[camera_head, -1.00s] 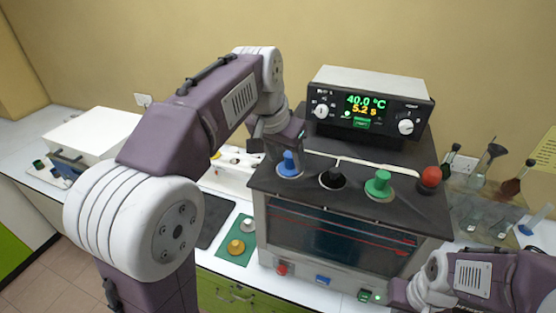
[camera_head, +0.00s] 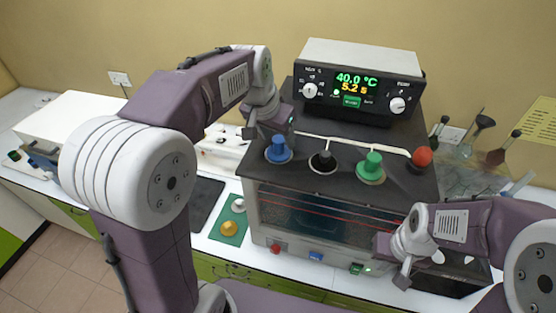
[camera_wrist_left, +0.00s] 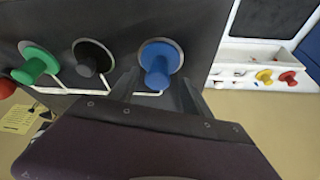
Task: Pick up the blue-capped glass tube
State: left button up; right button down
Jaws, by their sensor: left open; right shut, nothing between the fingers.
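The blue cap (camera_head: 278,149) stands upright in the dark top of the bath machine (camera_head: 334,190), at the left end of a row of coloured caps. It also shows in the left wrist view (camera_wrist_left: 158,62). The glass tube under it is hidden inside the machine. My left gripper (camera_head: 268,132) is open at the blue cap; in the left wrist view its fingers (camera_wrist_left: 157,92) lie on either side below the cap, and I cannot tell if they touch it. My right gripper (camera_head: 402,275) is shut and empty, low in front of the machine's right side.
Black (camera_head: 322,162), green (camera_head: 371,168) and red (camera_head: 421,158) caps stand to the right of the blue one. A control box (camera_head: 360,82) reads 40.0 °C behind them. Glass flasks (camera_head: 478,150) stand at the right. A green mat (camera_head: 229,222) with two caps lies at the left.

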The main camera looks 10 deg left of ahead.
pick_arm(q)
jog(key=shift+s+d+f, duration=0.1)
jog(key=shift+f, duration=0.2)
jog(key=shift+s+d, duration=0.15)
jog(key=shift+d, duration=0.05)
jog(key=shift+w, duration=0.2)
jog(key=c, duration=0.7)
jog(key=shift+w+a+f, duration=0.1)
grip_shut()
